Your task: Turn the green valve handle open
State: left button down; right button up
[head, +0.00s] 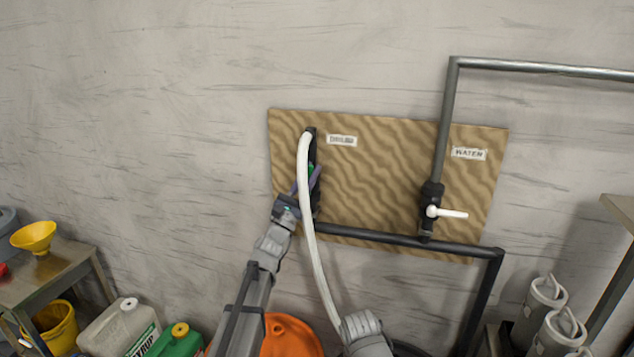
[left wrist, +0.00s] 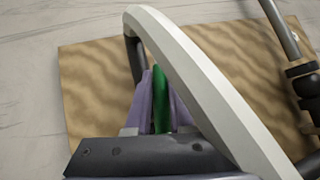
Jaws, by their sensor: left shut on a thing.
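The green valve handle (head: 311,171) is on the left part of the wooden board, beside a dark vertical pipe. It also shows in the left wrist view (left wrist: 159,100) as an upright green bar. My left gripper (head: 308,181) is shut on it, with a purple finger on each side in the left wrist view (left wrist: 160,95). A white hose (head: 306,190) curves down from the pipe's top and passes close in front of the gripper, hiding part of the handle and valve body. My right gripper's fingers are not in view.
The board (head: 380,180) also carries a white-handled valve (head: 450,213) under a WATER label, on dark pipes. A grey ridged part (head: 363,333) sits at the hose's lower end. A bench (head: 55,270) is at left.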

pick_arm(q)
jog(key=shift+w+a+n+t+y+b, duration=0.1)
jog(key=shift+a+n+t+y+b, duration=0.15)
jog(key=shift+n+t+y, duration=0.7)
jog(key=shift+a+n+t+y+b, duration=0.1)
jog(key=shift+a+n+t+y, duration=0.3)
jog(key=shift+n+y, duration=1)
jog(key=shift+r+n+h, duration=0.1)
jog(key=shift+n+h, duration=0.15)
jog(key=shift+n, duration=0.2)
jog(key=c, duration=0.8)
grip_release()
jog(key=b+v, duration=0.5)
jog(key=v, duration=0.2)
jog(key=shift+s+f+b, duration=0.25)
jog(key=shift+f+b, duration=0.05)
jog(key=shift+f, duration=0.05)
jog(key=shift+a, duration=0.1)
